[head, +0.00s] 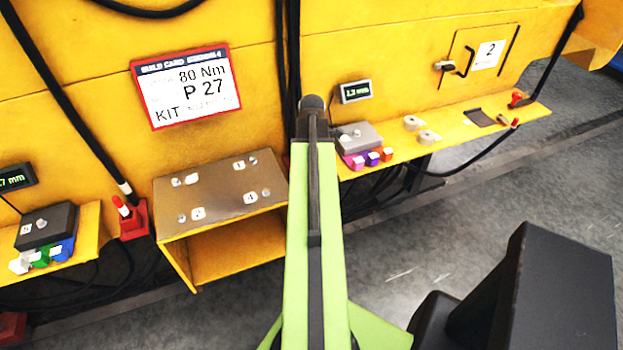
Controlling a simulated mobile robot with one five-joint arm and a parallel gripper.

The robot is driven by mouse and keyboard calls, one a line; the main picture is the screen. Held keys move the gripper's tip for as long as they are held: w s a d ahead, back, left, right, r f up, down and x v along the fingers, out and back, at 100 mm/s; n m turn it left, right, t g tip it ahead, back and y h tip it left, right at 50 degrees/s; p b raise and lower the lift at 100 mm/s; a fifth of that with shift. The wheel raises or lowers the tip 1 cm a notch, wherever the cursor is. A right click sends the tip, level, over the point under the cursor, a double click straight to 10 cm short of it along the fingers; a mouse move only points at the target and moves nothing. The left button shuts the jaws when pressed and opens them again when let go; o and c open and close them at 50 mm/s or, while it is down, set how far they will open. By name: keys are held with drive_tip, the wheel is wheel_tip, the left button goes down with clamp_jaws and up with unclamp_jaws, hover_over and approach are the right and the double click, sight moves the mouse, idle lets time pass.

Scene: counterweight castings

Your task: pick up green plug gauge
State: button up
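The green plug gauge (40,260) is a small green block with a pale top. It sits at the left, between a white gauge (20,264) and a blue gauge (62,248). The three are in a row along the front of a dark grey block (46,226) on a yellow shelf. My green and black arm rises through the middle of the picture, well to the right of these gauges. I cannot make out gripper fingers, so what they hold does not show.
A red holder (134,222) with a cable stands right of the left shelf. A brown-topped yellow stand (222,190) with numbered spots is beside it. The right shelf (455,122) carries a grey block (358,137), coloured gauges (372,158) and pale rings.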

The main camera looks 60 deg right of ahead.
drive_tip(key=shift+f, duration=0.35)
clamp_jaws()
drive_tip(key=shift+r, duration=0.1)
